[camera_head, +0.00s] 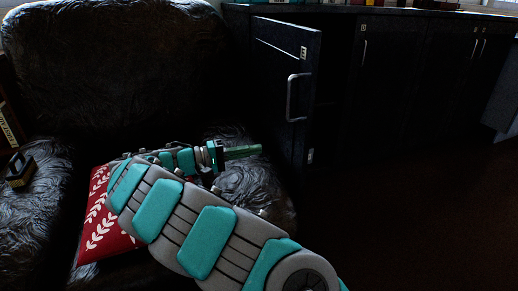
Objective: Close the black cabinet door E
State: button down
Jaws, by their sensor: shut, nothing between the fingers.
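The black cabinet door E (284,90) stands open at the centre, swung out from the cabinet row, with a label "E" near its top right and a grey bar handle (291,98). The dark opening of its cabinet shows just right of the door. My gripper (258,149) is shut and empty, its green fingers pointing right, in front of the door's lower part and below the handle in the picture. I see no clear contact between the gripper and the door.
A dark patterned sofa (110,60) fills the left, with a red leaf-print cushion (98,235) partly behind my arm. A small dark object (20,168) lies on the sofa at far left. Closed black cabinets (390,95) continue right. The dark floor (430,220) at right looks clear.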

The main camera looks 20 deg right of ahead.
aim_at(301, 142)
jog(key=d, duration=0.5)
jog(key=d+p, duration=0.1)
jog(key=d, duration=0.4)
jog(key=shift+s+d, duration=0.2)
jog(key=shift+d, duration=0.75)
jog(key=shift+d, duration=0.1)
